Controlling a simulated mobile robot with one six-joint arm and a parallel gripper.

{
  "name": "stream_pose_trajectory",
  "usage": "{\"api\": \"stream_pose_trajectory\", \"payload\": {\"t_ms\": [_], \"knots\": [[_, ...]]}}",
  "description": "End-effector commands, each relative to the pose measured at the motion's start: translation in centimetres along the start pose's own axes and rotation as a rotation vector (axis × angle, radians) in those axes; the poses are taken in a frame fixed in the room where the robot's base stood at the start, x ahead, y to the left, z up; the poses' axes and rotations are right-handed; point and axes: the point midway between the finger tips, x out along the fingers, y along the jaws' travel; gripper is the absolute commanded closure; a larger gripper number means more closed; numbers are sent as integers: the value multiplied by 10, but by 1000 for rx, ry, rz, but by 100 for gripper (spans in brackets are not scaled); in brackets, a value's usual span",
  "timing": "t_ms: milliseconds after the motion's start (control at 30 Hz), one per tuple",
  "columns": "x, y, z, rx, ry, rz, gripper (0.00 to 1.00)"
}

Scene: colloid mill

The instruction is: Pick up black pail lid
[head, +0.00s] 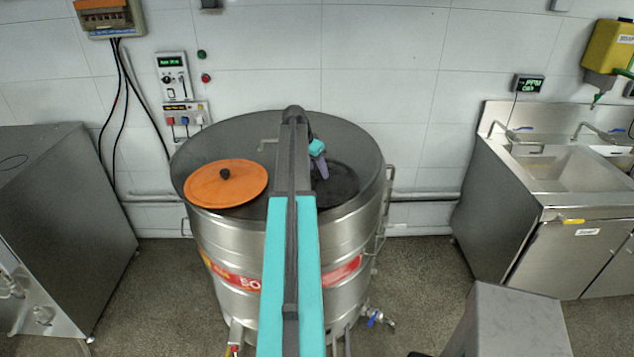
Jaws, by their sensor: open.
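The black pail lid (337,187) lies on the right part of the top of a large steel vessel (330,243). It is dark and round, and my arm hides its left side. My gripper (321,172) is over the lid's left part, near its upper edge. It is small in this view, and whether it touches the lid cannot be told. Nothing is seen held in it. An orange lid (225,190) with a black knob lies on the left part of the vessel top.
A steel cabinet (70,200) stands at the left. A steel sink unit (560,190) stands at the right, with a grey box-like block (515,315) in front. Control boxes (173,75) hang on the tiled back wall. A valve (376,317) sticks out low on the vessel.

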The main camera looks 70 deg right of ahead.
Motion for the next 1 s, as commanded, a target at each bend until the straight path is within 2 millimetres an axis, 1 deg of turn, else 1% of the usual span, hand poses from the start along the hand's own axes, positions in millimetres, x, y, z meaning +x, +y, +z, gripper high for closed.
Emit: {"api": "stream_pose_trajectory", "payload": {"t_ms": [67, 300, 367, 767, 1000], "knots": [[0, 0, 0, 0, 0, 0, 51], [0, 0, 0, 0, 0, 0, 91], [0, 0, 0, 0, 0, 0, 100], [-1, 0, -1, 0, 1, 0, 100], [-7, 0, -4, 1, 1, 0, 100]]}}
